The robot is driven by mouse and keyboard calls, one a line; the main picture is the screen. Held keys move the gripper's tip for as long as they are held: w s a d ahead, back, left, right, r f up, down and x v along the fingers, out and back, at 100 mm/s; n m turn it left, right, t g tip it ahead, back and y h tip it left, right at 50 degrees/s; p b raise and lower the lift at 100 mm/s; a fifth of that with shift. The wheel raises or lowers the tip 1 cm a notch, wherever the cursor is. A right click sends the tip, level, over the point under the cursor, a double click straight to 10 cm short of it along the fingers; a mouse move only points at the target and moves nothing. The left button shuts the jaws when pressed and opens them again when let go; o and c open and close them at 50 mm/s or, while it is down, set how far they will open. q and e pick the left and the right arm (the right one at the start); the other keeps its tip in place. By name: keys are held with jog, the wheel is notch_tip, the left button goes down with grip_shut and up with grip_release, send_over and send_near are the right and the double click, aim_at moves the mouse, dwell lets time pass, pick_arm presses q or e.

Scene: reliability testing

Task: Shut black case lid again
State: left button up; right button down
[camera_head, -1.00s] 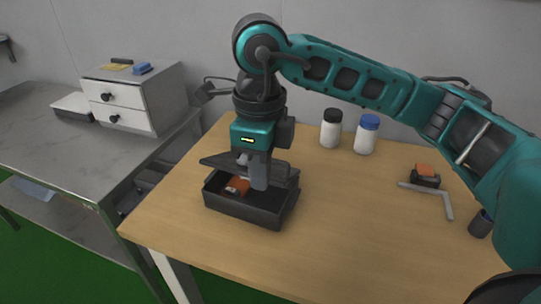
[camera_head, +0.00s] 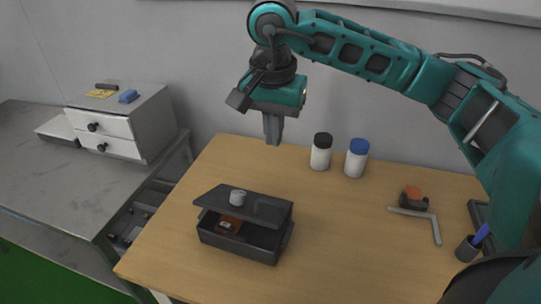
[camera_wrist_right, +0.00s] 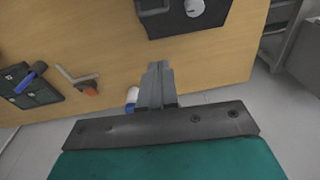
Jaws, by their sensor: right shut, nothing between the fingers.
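The black case (camera_head: 238,242) stands on the wooden table. Its lid (camera_head: 262,209) is partly open, tilted over the case with a gap along the front, and has a light grey knob (camera_head: 237,197) on top. An orange-red item (camera_head: 230,222) shows inside through the gap. My right gripper (camera_head: 273,140) is up behind the case, apart from the lid, with its fingers pointing down, shut and empty. In the right wrist view the shut fingers (camera_wrist_right: 158,68) are clear of the case (camera_wrist_right: 185,20) at the top. My left gripper is not in view.
A black-capped bottle (camera_head: 320,155) and a blue-capped bottle (camera_head: 356,160) stand at the table's back. An orange-and-black tape measure (camera_head: 413,198), a grey L-shaped tool (camera_head: 432,222) and a dark cup (camera_head: 467,249) are at right. A drawer unit (camera_head: 125,125) stands on the left bench. Mid-table is clear.

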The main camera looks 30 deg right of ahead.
jog(key=f, duration=0.7)
jog(key=a+f, duration=0.1)
jog(key=f, duration=0.3)
jog(key=shift+s+f+p, duration=0.25)
jog(key=shift+p, duration=0.05)
jog(key=shift+s+a+f, duration=0.15)
jog(key=shift+a+f, duration=0.1)
jog(key=shift+f, duration=0.2)
